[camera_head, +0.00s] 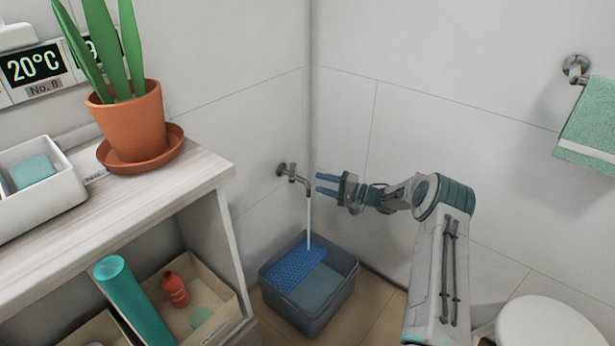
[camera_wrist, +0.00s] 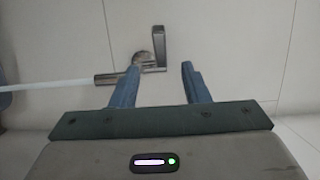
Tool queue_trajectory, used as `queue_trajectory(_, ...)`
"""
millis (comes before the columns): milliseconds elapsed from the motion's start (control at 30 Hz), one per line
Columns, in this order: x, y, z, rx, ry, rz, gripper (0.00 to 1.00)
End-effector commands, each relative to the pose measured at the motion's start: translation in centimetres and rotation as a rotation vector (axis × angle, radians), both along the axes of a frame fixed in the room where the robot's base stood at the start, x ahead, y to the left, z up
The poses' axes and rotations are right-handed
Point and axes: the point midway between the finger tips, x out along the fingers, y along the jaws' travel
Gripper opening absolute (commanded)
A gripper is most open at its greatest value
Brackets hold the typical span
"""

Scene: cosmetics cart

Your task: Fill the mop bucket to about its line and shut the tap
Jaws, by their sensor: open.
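The tap (camera_head: 294,175) is on the wall in the corner, and a thin stream of water (camera_head: 309,222) runs from its spout. The grey-blue mop bucket (camera_head: 313,316) stands on the floor below, with water (camera_head: 318,288) inside and a blue perforated wringer (camera_head: 294,268) on its left part. I cannot make out a fill line. My gripper (camera_head: 320,184) is open and empty, just right of the tap. In the wrist view the tap's lever (camera_wrist: 159,43) points up, ahead of the gap between the fingers (camera_wrist: 158,80); the stream leaves the spout to the left.
A shelf unit (camera_head: 205,175) at left holds a potted plant (camera_head: 133,122) and a white tray (camera_head: 45,208). Its lower bin (camera_head: 225,320) holds a red bottle (camera_head: 175,289). A white toilet (camera_head: 545,325) is at lower right; a green towel (camera_head: 592,125) hangs at upper right.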

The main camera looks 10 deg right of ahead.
Motion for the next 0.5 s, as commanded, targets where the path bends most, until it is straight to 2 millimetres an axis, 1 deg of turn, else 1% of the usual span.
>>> queue_trajectory(33, -0.5, -1.0, 0.3, 0.000, 0.001, -0.001, 0.42)
queue_trajectory(100, -1.1, -2.0, 0.2, 0.000, 0.002, -0.001, 0.42)
queue_trajectory(200, -1.8, -3.2, 0.1, 0.000, 0.001, 0.000, 0.42)
queue_trajectory(333, -2.2, -4.0, 0.0, 0.000, 0.000, 0.001, 0.42)
queue_trajectory(500, -2.4, -4.2, 0.0, 0.000, 0.000, 0.001, 0.42)
